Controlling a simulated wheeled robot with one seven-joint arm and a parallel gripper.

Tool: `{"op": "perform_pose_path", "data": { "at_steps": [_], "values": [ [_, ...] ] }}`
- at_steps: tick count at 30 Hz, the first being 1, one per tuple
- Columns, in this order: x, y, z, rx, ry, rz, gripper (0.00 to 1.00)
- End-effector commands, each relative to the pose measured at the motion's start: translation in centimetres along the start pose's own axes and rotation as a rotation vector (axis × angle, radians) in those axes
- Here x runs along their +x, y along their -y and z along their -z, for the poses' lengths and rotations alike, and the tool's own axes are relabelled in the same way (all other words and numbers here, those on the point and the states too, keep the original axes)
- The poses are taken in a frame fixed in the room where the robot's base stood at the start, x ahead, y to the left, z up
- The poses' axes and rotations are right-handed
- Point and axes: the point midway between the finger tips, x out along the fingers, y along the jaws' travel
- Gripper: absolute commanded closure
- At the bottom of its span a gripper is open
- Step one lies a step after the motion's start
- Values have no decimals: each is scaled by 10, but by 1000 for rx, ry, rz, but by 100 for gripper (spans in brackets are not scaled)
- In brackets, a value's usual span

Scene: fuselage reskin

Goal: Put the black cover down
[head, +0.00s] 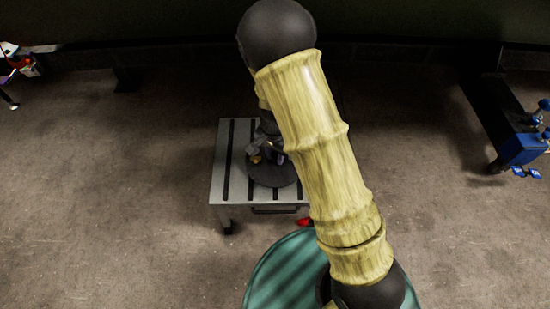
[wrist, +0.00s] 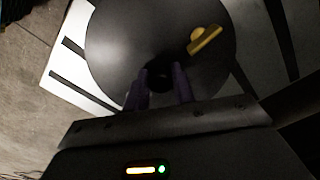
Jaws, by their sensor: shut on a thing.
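The black cover (wrist: 125,50) is a dark round disc with a small yellow piece (wrist: 205,39) on top. In the wrist view it fills the upper middle, over the slotted grey table. My gripper (wrist: 160,85) is shut on a dark part at the cover's near middle; the exact grip is in shadow. In the head view the black cover (head: 272,172) shows over the table top, partly behind my arm, with my gripper (head: 268,150) above it. I cannot tell whether the cover touches the table.
The small grey table (head: 228,180) has dark slots and stands on a brown floor (head: 110,210). A red object (head: 304,222) is by its front edge. A blue fixture (head: 520,150) stands at the right. The floor left of the table is clear.

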Motion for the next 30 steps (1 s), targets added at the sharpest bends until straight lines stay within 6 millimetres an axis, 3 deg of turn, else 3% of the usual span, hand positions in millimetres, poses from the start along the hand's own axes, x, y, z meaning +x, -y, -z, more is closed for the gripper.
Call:
{"op": "perform_pose_path", "data": {
  "at_steps": [11, 12, 15, 24, 30],
  "values": [
    [6, 0, 0, 1, -1, 1, 99],
    [6, 0, 0, 1, 0, 1, 69],
    [6, 0, 0, 1, 0, 1, 53],
    [4, 0, 0, 1, -1, 1, 53],
    [-15, 1, 0, 0, -2, 3, 53]
  ]
}}
